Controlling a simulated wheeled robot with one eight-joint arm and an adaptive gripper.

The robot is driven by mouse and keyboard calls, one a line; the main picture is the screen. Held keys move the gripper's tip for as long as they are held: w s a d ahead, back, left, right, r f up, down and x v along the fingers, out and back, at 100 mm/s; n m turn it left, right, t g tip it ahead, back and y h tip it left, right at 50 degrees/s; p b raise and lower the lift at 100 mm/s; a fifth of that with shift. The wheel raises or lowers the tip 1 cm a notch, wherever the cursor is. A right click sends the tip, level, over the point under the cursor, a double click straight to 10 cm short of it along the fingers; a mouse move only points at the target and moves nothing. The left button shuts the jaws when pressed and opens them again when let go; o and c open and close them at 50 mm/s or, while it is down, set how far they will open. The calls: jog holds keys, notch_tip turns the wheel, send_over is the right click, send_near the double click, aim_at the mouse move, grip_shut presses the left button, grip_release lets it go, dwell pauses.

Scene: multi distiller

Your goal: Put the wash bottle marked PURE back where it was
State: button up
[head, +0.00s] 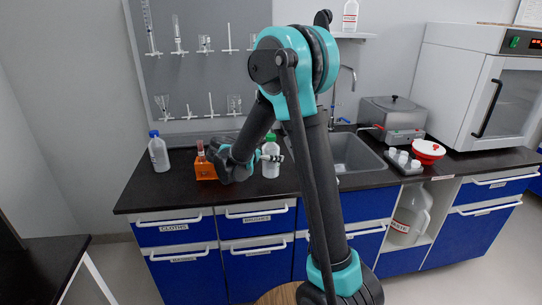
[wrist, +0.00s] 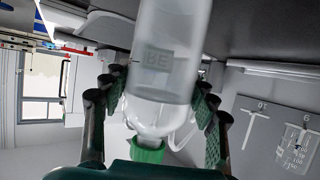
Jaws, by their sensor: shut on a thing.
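The wash bottle (head: 271,165), translucent white with a green cap, is at the counter behind my arm in the head view. The bottle looks upright. I cannot tell whether its base touches the counter.
An orange bottle (head: 205,170) and a blue-capped bottle (head: 158,155) stand on the black counter (head: 150,190) to the left. A sink (head: 355,155), a small cup tray (head: 402,165) and a red bowl (head: 428,150) lie right. Another bottle (head: 350,17) stands on the wall shelf.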

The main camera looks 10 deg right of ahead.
jog(key=o, duration=0.8)
jog(key=shift+f, duration=0.1)
jog(key=shift+o, duration=0.2)
